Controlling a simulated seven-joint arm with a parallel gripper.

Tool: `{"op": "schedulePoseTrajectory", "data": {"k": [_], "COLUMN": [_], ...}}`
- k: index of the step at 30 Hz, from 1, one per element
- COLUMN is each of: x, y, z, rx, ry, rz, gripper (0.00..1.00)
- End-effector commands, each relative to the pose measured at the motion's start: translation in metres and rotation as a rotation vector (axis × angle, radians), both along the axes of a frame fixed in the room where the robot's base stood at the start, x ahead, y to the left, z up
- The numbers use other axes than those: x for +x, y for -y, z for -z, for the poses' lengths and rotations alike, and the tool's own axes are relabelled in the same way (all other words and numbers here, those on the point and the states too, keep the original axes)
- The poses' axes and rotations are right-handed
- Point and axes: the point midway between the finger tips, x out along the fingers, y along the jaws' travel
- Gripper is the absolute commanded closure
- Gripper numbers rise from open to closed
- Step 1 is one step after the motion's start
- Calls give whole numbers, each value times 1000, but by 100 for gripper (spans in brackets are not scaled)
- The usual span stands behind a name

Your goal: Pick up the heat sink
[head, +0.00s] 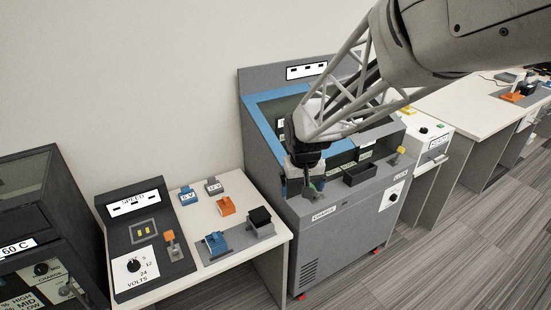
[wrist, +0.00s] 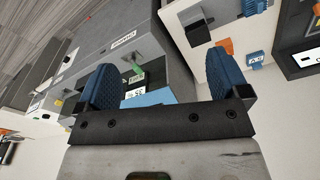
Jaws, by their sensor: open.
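No part is clearly marked as a heat sink. A black block (head: 260,216) sits on a grey holder on the white bench at the left, and I cannot tell whether it is the heat sink. It seems to show at the top of the wrist view (wrist: 195,30). My gripper (head: 308,187) points down over the front left of the grey cabinet (head: 325,240), to the right of that block. In the wrist view my gripper (wrist: 160,88) has its two blue fingers wide apart, with nothing held between them. A small green piece (wrist: 137,69) on the cabinet shows beyond the fingers.
The white bench also holds a blue fixture (head: 216,243), an orange piece (head: 226,206), two small labelled blocks (head: 213,186) and a dark speed panel (head: 145,235). A dark open bin (head: 360,174) is on the cabinet front. A raised blue frame (head: 265,110) edges the cabinet top.

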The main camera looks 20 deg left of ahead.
Motion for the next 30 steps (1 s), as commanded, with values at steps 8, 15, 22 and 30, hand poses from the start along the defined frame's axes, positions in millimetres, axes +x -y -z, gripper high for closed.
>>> {"op": "schedulePoseTrajectory", "data": {"k": [8, 15, 22, 30], "x": [19, 25, 22, 7], "y": [-76, -141, -203, -267], "z": [53, 104, 158, 220], "rx": [-13, -24, -36, -50], "ry": [-25, -43, -60, -76], "rz": [-87, -161, -231, -305], "gripper": [6, 6, 6, 6]}}
